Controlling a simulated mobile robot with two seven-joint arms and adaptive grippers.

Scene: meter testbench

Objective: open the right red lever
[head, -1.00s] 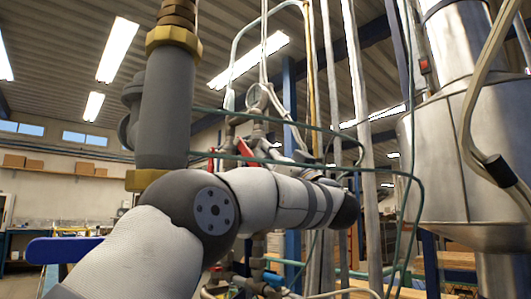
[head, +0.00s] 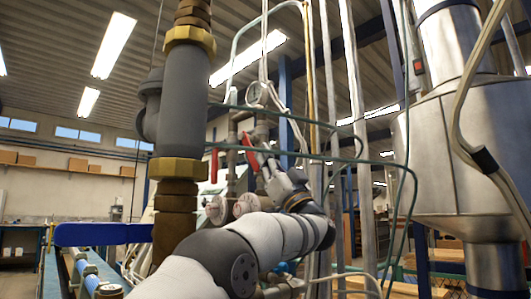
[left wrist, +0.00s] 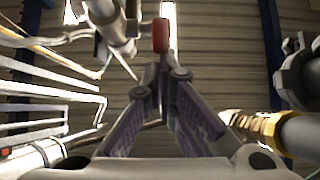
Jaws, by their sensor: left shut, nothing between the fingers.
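Two red levers stand on the pipework in the middle of the head view. The right red lever (head: 249,151) slants up and to the left, just beyond my left gripper (head: 265,168). The left red lever (head: 214,165) hangs near the grey pipe. In the left wrist view, my left gripper (left wrist: 163,68) has its fingertips together with nothing between them. A red lever end (left wrist: 160,35) shows just beyond the tips; I cannot tell whether they touch. My forearm and wrist hide part of the pipework below. My right gripper is not in view.
A thick grey pipe with brass collars (head: 184,115) stands left of the levers. A pressure gauge (head: 256,94) sits above them. Thin green tubes (head: 330,132) cross near my gripper, and upright pipes (head: 357,110) and a steel tank (head: 450,150) stand to the right.

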